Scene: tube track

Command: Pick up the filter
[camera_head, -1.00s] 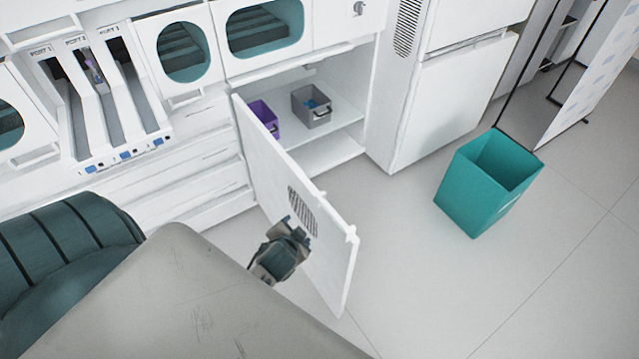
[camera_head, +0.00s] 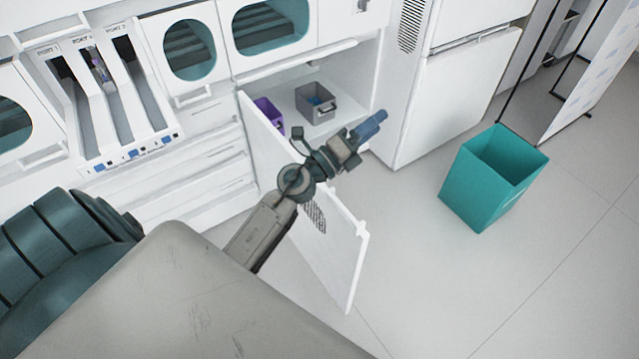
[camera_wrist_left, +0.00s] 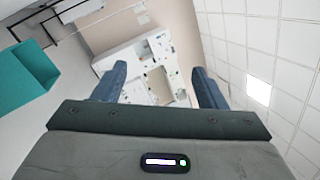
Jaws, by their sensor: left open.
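No filter can be made out for certain. A grey bin (camera_head: 318,112) with small blue items (camera_head: 318,101) inside stands on the shelf (camera_head: 285,103) of the open cabinet. What the blue items are is too small to tell. A purple bin (camera_head: 268,114) stands to its left, partly behind the open door. My left gripper (camera_head: 372,124) is in front of the cabinet opening, right of and a little below the grey bin in the picture. Its blue fingers are apart and empty in the left wrist view (camera_wrist_left: 158,84). My right gripper is not in view.
The cabinet door (camera_head: 340,255) stands open beneath my left arm. A white fridge-like unit (camera_head: 450,105) is right of the cabinet, and a teal waste bin (camera_head: 480,185) stands on the floor. The floor (camera_head: 425,270) in front is clear. Drawers (camera_head: 205,165) lie left.

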